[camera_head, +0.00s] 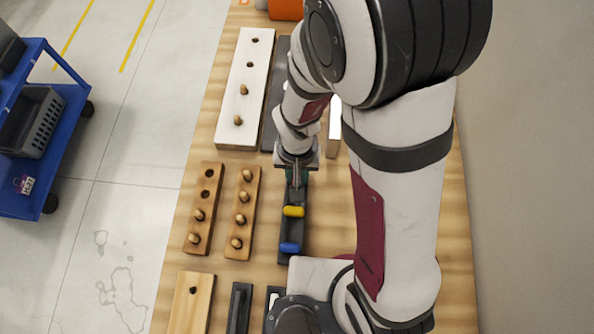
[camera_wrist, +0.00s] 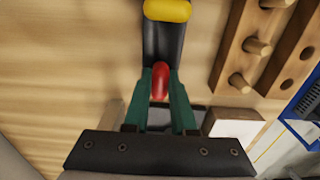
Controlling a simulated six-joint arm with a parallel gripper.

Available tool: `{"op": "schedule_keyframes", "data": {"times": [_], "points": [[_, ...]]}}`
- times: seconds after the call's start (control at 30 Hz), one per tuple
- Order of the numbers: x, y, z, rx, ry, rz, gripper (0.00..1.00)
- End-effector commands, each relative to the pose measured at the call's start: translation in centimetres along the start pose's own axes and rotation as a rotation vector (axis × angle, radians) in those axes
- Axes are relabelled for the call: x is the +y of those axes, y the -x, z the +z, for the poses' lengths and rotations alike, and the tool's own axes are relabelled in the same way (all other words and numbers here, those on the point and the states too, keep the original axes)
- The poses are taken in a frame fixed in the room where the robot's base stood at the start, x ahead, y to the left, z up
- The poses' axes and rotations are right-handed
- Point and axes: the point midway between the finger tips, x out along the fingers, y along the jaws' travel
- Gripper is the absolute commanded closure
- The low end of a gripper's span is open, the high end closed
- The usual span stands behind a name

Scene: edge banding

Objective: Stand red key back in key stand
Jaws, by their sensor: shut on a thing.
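The key stand is a narrow black block (camera_head: 284,229) on the table. A yellow key (camera_head: 293,211) and a blue key (camera_head: 290,247) stand in it. In the wrist view the stand (camera_wrist: 163,42) lies ahead of my fingers, with the yellow key (camera_wrist: 167,10) at the top edge. My gripper (camera_wrist: 160,84) has green fingers and is shut on the red key (camera_wrist: 160,80), whose rounded red head shows between the fingertips. In the head view my gripper (camera_head: 296,180) is over the far end of the stand and hides the red key. I cannot tell whether the key's lower end is in a slot.
Two wooden peg boards, one darker (camera_head: 204,187) and one lighter (camera_head: 235,220), stand left of the stand. A white peg board (camera_head: 237,75) is farther back. More boards (camera_head: 181,307) lie near the front. Bare table lies right of the stand, partly behind my arm.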

Motion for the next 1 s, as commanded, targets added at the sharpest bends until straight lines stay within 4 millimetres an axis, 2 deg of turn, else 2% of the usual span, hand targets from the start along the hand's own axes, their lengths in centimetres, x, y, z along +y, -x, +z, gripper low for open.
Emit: {"op": "schedule_keyframes", "data": {"times": [0.13, 0.17, 0.3, 0.37, 0.67, 1.0], "points": [[0.0, 0.0, 0.0, 0.0, 0.0, 0.0, 1.0], [0.0, 0.0, 0.0, 0.0, 0.0, 0.0, 0.74], [0.0, 0.0, 0.0, 0.0, 0.0, 0.0, 0.49], [0.0, 0.0, 0.0, 0.0, 0.0, 0.0, 0.41], [0.0, 0.2, 0.0, 0.001, 0.0, -0.001, 0.41], [0.0, 3.1, -0.1, 0.003, 0.001, -0.001, 0.41]]}}
